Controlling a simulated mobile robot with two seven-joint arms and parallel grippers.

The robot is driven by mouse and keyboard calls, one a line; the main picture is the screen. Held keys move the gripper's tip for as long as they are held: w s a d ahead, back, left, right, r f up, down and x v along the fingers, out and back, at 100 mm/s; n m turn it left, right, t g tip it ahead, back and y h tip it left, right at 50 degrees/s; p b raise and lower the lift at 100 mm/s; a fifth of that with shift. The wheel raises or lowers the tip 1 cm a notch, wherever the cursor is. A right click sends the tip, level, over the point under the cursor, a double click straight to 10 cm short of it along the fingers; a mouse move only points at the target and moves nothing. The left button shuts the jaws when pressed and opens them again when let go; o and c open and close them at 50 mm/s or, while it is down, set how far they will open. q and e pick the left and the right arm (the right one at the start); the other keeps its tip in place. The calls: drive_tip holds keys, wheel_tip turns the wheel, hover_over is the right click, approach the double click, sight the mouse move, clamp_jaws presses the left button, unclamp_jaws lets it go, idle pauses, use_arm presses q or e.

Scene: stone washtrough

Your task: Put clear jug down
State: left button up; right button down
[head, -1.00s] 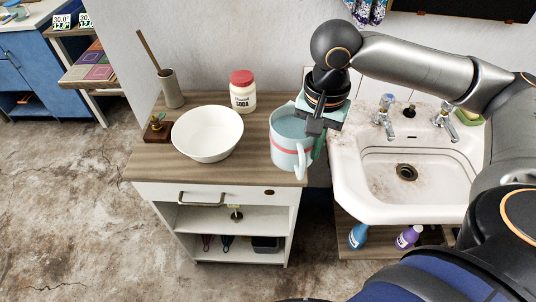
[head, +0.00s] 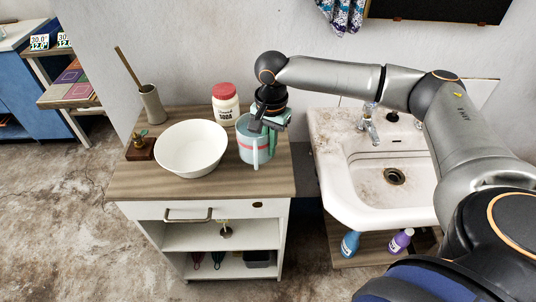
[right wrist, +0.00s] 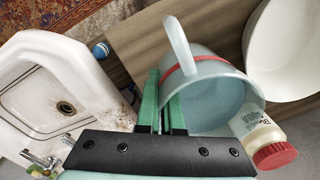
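The clear jug (head: 246,152), pale blue and see-through with a red band and a handle, is upright over the wooden cabinet top (head: 232,188), right of the white bowl. My right gripper (head: 268,136) is at its right side. In the right wrist view the green fingers (right wrist: 162,98) are close together on the wall of the jug (right wrist: 218,112), which looks pinched between them. Whether the jug's base touches the wood I cannot tell. My left gripper is not in view.
The white bowl (head: 191,149) is close on the jug's left. The red-lidded soda jar (head: 226,107) stands just behind it. The sink (head: 345,190) is right. Bare wood lies along the cabinet's front.

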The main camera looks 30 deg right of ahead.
drive_tip(key=shift+w+f, duration=0.25)
drive_tip(key=shift+w, duration=0.1)
wheel_tip(320, 180, down, 3)
drive_tip(key=shift+w+f, duration=0.1)
drive_tip(key=shift+f, duration=0.05)
drive_tip(key=c, duration=1.5)
unclamp_jaws()
drive_tip(key=shift+f, duration=0.15)
drive_tip(key=o, duration=0.4)
drive_tip(key=shift+o, duration=0.2)
